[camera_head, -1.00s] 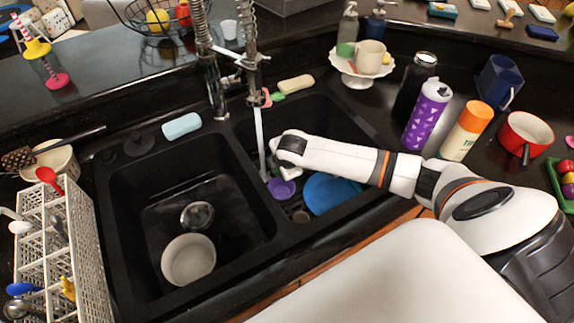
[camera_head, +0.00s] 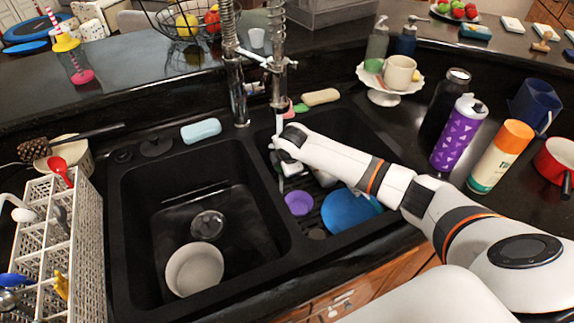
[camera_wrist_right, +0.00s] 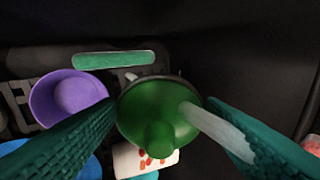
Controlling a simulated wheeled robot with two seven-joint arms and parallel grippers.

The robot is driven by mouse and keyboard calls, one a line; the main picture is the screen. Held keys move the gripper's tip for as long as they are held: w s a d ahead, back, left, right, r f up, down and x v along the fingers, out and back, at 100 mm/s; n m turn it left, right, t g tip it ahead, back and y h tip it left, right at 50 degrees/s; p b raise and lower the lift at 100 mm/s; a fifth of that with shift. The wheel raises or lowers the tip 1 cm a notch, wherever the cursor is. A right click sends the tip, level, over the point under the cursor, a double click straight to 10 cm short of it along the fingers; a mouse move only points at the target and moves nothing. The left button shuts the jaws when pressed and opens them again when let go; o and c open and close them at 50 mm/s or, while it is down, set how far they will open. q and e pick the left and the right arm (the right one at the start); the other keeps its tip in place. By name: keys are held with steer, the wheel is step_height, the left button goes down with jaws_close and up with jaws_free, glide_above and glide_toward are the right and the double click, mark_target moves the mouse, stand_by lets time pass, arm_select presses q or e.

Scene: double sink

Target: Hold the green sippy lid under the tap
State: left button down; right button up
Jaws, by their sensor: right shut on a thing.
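The green sippy lid (camera_wrist_right: 158,112) shows in the right wrist view between the two teal fingers of my right gripper (camera_wrist_right: 162,103), which is shut on it. A pale water stream (camera_wrist_right: 218,130) slants across the right wrist view and its far end meets the right part of the lid. In the head view the tap (camera_head: 278,85) stands behind the sinks, with its stream falling beside my right wrist (camera_head: 290,143) over the right basin. The lid and fingertips are hidden there. My left gripper is not in view.
The right basin holds a purple bowl (camera_head: 299,203) and a blue plate (camera_head: 350,210). A pale bowl (camera_head: 194,269) lies in the left basin (camera_head: 130,225). A purple bottle (camera_head: 458,135) and an orange-capped bottle (camera_head: 500,158) stand on the right counter. A white rack (camera_head: 90,235) is at left.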

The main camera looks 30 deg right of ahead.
steer(key=shift+d, duration=0.15)
stand_by(0.5)
steer(key=shift+w+d+p, duration=0.1)
steer(key=shift+d+p, duration=0.25)
steer(key=shift+d, duration=0.15)
steer(key=shift+a, duration=0.1)
steer(key=shift+a+p, duration=0.5)
steer(key=shift+a, duration=0.05)
steer(key=shift+d, duration=0.15)
steer(key=shift+d, duration=0.45)
steer(key=shift+a+p, duration=0.15)
steer(key=shift+p, duration=0.25)
steer(key=shift+a+p, duration=0.3)
steer(key=shift+a, duration=0.15)
